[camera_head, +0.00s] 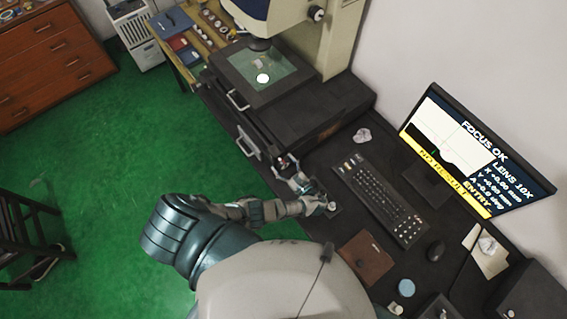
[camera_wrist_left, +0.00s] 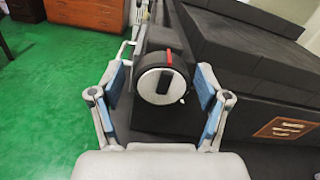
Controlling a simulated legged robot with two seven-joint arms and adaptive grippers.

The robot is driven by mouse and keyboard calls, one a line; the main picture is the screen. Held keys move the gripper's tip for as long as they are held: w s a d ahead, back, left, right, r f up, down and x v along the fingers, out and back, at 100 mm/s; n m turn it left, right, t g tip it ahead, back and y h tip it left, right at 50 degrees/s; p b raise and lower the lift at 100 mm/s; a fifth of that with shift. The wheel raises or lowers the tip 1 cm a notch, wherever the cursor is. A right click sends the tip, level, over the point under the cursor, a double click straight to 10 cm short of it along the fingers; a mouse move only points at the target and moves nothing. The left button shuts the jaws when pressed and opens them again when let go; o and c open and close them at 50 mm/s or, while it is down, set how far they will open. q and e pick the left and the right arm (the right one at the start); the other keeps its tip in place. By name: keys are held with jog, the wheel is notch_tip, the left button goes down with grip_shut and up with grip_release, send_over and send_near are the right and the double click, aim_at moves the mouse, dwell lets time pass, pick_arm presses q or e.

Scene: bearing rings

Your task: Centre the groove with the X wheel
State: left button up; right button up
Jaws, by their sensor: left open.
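The X wheel (camera_wrist_left: 160,85) is a dark round knob with a white face, a black bar and a red mark on its rim, in the left wrist view. My left gripper (camera_wrist_left: 161,88) is open, with one blue-padded finger on each side of the wheel; I cannot tell whether either touches. In the head view my left gripper (camera_head: 288,166) is at the front of the machine's stage (camera_head: 235,65), partly hiding the wheel. A small lit spot (camera_head: 263,78) shows on the stage glass. The monitor (camera_head: 470,150) shows a dark profile, "FOCUS OK", "LENS 10X" and a yellow result bar. My right gripper is out of view.
A keyboard (camera_head: 380,200), mouse (camera_head: 435,250), brown notebook (camera_head: 366,259) and crumpled paper (camera_head: 362,135) lie on the dark bench. Metal handles (camera_head: 247,142) stick out along the machine's front. Green floor (camera_head: 110,180) is open to the left.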

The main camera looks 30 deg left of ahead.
pick_arm(q)
jog(key=shift+a, duration=0.1)
jog(key=shift+d+r, duration=0.1)
jog(key=shift+d, duration=0.25)
jog(key=c, duration=1.1)
jog(key=shift+c, duration=0.3)
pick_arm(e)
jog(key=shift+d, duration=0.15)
pick_arm(q)
jog(key=shift+a+n, duration=0.1)
jog(key=shift+n, duration=0.2)
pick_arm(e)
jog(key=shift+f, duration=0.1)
